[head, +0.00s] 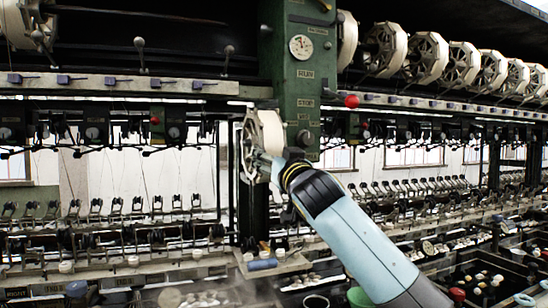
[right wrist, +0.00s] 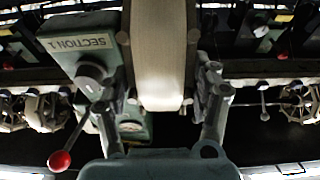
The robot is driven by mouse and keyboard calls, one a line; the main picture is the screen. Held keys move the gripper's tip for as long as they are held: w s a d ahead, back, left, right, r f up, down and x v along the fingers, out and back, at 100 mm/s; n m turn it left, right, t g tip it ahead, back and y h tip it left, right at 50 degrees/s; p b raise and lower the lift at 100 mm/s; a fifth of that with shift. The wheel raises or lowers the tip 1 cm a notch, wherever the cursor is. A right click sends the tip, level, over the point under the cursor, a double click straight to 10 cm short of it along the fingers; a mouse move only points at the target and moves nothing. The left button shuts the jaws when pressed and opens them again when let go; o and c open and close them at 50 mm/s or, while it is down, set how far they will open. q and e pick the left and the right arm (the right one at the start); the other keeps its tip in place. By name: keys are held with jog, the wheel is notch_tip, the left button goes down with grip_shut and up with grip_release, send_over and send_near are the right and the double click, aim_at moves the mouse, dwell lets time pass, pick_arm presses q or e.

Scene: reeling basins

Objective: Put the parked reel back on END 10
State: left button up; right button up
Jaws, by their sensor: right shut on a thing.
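My right gripper (head: 274,168) is shut on a pale, many-sided reel (head: 265,130), which it holds upright in front of the green column, below the level of the upper reels. In the right wrist view the reel's broad cream rim (right wrist: 160,50) stands between the two fingers of the right gripper (right wrist: 162,105). The reel's far side is hidden there. Several similar reels sit in a row at the upper right, the nearest clear one (head: 423,57) among them. I cannot make out which position is END 10. My left gripper is not in view.
The green column (head: 302,75) carries a gauge (head: 301,46) and stands close behind the held reel. A red knob (head: 352,101) sticks out to its right. Below are a bench with a blue cylinder (head: 262,265), a green container (head: 359,297) and basins with floating cocoons (head: 480,280).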

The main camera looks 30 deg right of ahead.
jog(key=shift+r+p, duration=0.3)
jog(key=shift+r, duration=0.15)
dwell(0.3)
jog(key=w+a+b, duration=0.1)
jog(key=w+a, duration=0.1)
jog(key=a, duration=0.7)
jog(key=shift+w+a, duration=0.15)
jog(key=shift+a, duration=0.05)
dwell(0.3)
